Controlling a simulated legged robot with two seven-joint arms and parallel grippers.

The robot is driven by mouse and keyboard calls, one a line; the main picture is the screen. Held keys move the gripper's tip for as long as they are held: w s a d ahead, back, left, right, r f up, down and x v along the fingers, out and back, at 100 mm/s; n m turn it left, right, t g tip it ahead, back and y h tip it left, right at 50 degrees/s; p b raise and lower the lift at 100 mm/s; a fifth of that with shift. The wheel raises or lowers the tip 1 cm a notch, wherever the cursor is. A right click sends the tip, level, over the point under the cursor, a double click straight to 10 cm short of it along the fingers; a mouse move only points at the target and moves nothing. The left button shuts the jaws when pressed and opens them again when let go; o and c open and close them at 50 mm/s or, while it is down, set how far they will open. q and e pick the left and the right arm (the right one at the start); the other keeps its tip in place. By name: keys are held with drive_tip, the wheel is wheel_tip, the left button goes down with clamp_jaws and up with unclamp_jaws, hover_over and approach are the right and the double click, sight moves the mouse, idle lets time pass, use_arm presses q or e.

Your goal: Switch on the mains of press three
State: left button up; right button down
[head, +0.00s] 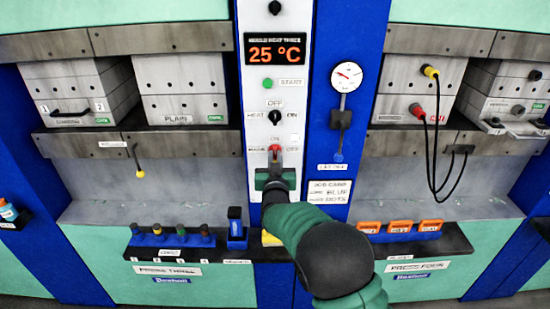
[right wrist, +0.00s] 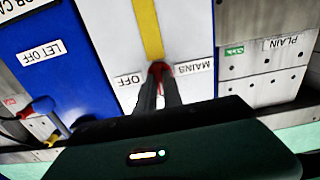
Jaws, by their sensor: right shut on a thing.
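The red mains switch (head: 275,149) is on the white control panel (head: 283,40) of press three, between the labels MAINS and OFF. My right gripper (head: 274,167) reaches up to it from below and is shut on it. In the right wrist view the fingers (right wrist: 158,88) close around the red switch (right wrist: 160,69); they hide most of it, so its exact setting is hard to tell. The temperature display (head: 277,49) above reads 25 °C. The PRESS THREE label (head: 169,271) is at the lower left. My left gripper is not in view.
Above the switch are a black heat knob (head: 275,117) and a green start button (head: 267,84). A gauge (head: 347,75) and lever (head: 341,118) are on the blue column to the right. A shelf with several coloured pegs (head: 180,233) is at lower left; orange-handled items (head: 400,226) are at lower right.

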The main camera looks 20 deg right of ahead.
drive_tip(key=shift+a+f, duration=0.1)
drive_tip(key=shift+f, duration=0.4)
drive_tip(key=c, duration=1.5)
unclamp_jaws()
drive_tip(key=shift+r, duration=0.25)
drive_tip(key=b+v, duration=0.2)
drive_tip(key=v, duration=1.4)
drive_tip(key=shift+s+a, duration=0.15)
drive_tip(key=shift+s, duration=0.2)
